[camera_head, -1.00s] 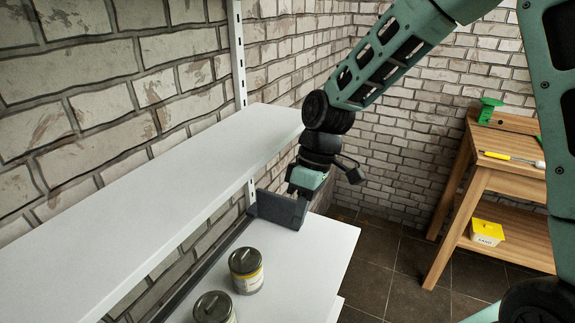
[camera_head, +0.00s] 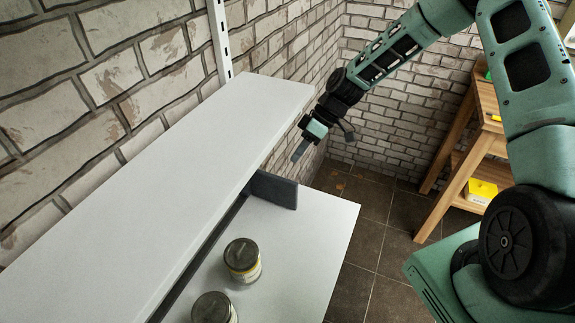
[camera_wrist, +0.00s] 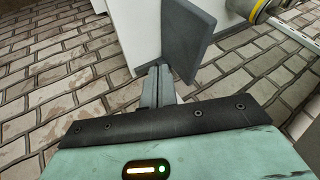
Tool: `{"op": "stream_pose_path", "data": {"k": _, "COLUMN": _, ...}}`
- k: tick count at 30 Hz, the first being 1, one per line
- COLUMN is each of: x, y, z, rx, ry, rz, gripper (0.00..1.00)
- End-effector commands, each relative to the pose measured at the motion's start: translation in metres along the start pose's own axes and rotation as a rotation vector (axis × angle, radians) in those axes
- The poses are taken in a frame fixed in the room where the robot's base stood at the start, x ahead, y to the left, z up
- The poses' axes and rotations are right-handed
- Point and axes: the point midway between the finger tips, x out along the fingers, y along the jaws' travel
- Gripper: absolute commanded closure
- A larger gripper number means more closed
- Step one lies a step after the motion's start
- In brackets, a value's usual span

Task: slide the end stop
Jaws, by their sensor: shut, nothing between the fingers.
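The end stop (camera_head: 274,189) is a dark grey upright plate standing across the lower white shelf (camera_head: 315,225), near its far end. In the wrist view the end stop (camera_wrist: 187,38) rises just beyond my fingertips, slightly to the right. My gripper (camera_head: 296,158) is shut and empty. In the head view it appears above the end stop, near the far end of the upper shelf. In the wrist view its closed fingers (camera_wrist: 158,72) point toward the plate's lower edge; I cannot tell whether they touch it.
Two cans (camera_head: 242,260) (camera_head: 213,308) stand on the lower shelf, nearer than the end stop. The upper white shelf (camera_head: 170,170) overhangs its wall side. A brick wall runs behind. A wooden bench (camera_head: 455,150) stands at right, with open tiled floor between.

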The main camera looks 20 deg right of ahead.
Motion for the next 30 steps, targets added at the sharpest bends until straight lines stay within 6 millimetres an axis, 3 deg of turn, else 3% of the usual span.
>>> {"op": "stream_pose_path", "data": {"k": 4, "x": 0.029, "y": -0.002, "z": -0.001, "rx": -0.001, "ry": -0.003, "rz": -0.004, "gripper": 1.00}}
{"op": "stream_pose_path", "data": {"k": 10, "x": 0.039, "y": -0.028, "z": -0.001, "rx": 0.000, "ry": -0.002, "rz": -0.002, "gripper": 1.00}}
{"op": "stream_pose_path", "data": {"k": 30, "x": 0.046, "y": -0.035, "z": 0.000, "rx": 0.000, "ry": 0.000, "rz": 0.001, "gripper": 1.00}}
